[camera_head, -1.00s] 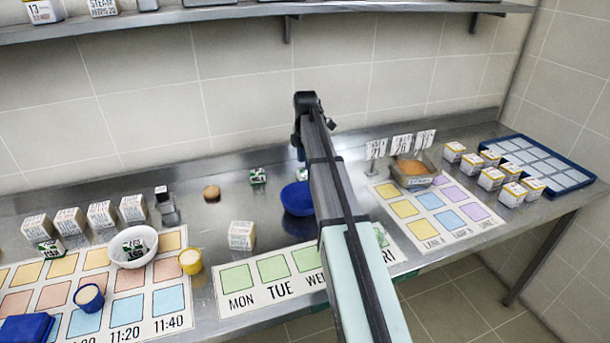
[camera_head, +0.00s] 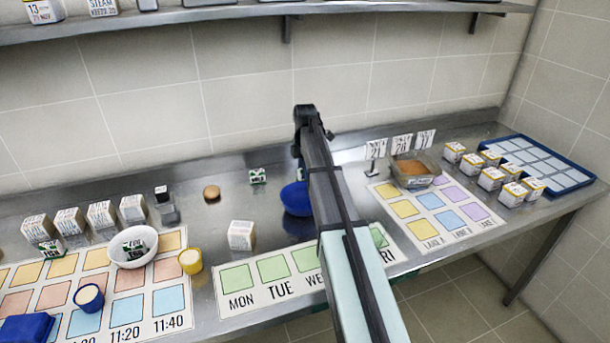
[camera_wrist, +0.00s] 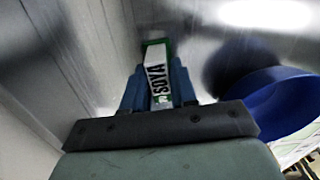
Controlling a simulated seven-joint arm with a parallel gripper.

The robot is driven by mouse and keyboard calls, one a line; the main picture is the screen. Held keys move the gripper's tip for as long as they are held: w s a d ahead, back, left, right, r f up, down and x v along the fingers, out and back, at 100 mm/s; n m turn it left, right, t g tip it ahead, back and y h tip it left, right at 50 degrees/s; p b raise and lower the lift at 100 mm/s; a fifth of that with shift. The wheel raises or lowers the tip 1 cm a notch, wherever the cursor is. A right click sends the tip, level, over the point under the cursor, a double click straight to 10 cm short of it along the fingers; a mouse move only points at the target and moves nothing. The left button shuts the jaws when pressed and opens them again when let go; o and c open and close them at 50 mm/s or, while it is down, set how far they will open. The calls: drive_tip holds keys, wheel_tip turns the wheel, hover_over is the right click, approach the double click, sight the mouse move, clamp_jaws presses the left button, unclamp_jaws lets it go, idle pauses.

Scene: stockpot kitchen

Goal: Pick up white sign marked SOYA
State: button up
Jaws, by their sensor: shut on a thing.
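The white sign marked SOYA (camera_wrist: 155,77) shows in the wrist view, with black letters and green edges. My gripper (camera_wrist: 157,88) is shut on it, one blue finger on each side. The lettered face is turned toward the wrist camera, and the word runs along the fingers. I cannot tell whether the sign still touches the metal counter. In the head view my arm covers the gripper and most or all of the sign.
A blue bowl (camera_head: 294,198) stands close beside my gripper; it also shows in the wrist view (camera_wrist: 270,103). Small green-and-white block (camera_head: 258,176) and a round brown lid (camera_head: 211,192) lie to the left. White cards (camera_head: 401,143) and a tray of orange stuff (camera_head: 412,168) stand right.

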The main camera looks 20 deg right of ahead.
clamp_jaws()
